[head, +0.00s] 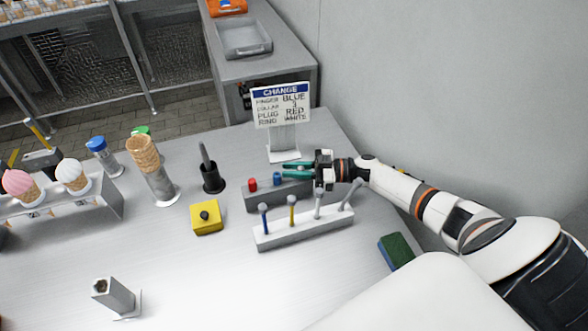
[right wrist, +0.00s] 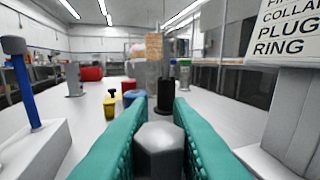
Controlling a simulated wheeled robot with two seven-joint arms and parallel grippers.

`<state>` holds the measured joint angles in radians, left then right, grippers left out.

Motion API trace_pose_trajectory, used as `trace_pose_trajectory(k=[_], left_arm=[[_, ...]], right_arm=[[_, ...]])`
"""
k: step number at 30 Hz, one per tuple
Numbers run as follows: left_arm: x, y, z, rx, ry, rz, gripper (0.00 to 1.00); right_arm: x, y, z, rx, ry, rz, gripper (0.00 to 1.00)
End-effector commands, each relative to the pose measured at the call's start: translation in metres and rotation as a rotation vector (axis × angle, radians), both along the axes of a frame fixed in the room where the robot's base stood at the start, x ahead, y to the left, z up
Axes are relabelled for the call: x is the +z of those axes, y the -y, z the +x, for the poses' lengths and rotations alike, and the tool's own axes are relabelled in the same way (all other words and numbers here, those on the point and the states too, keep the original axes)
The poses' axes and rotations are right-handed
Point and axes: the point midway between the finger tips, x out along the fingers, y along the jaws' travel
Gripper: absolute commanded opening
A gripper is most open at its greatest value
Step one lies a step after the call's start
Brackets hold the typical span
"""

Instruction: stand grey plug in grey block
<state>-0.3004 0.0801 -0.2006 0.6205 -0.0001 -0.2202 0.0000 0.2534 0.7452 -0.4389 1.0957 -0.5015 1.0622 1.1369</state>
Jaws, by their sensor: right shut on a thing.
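The grey plug (right wrist: 160,140) shows in the right wrist view as a hexagonal grey head between the teal fingers of my right gripper (right wrist: 155,135), which is shut on it. In the head view my right gripper (head: 298,171) is at the right end of a long grey block (head: 262,201), and its fingers mostly hide the plug. A red plug (head: 252,185) and a blue plug (head: 277,179) stand in that block. I cannot tell whether the grey plug touches the block. A separate square grey post (head: 118,296) with a dark opening on top stands at front left. My left gripper is not in view.
A front rack (head: 300,230) holds several upright pins close to the gripper. A sign (head: 282,106) stands behind. A black holder (head: 211,180), yellow box (head: 206,218) and cone stack (head: 146,160) lie leftward. The table's front middle is clear.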

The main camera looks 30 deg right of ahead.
Motion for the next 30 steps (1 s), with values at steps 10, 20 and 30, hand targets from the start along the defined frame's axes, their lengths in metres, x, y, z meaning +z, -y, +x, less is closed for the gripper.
trace_pose_trajectory(k=[10, 20, 30], left_arm=[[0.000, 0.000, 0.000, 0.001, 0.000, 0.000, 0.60], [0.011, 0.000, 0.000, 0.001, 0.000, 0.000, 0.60], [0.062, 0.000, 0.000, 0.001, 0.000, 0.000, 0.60]], right_arm=[[0.000, 0.000, 0.000, 0.000, 0.000, 0.000, 0.44], [0.012, 0.000, 0.000, 0.000, 0.000, 0.000, 0.44], [0.068, 0.000, 0.000, 0.002, 0.001, -0.001, 0.44]])
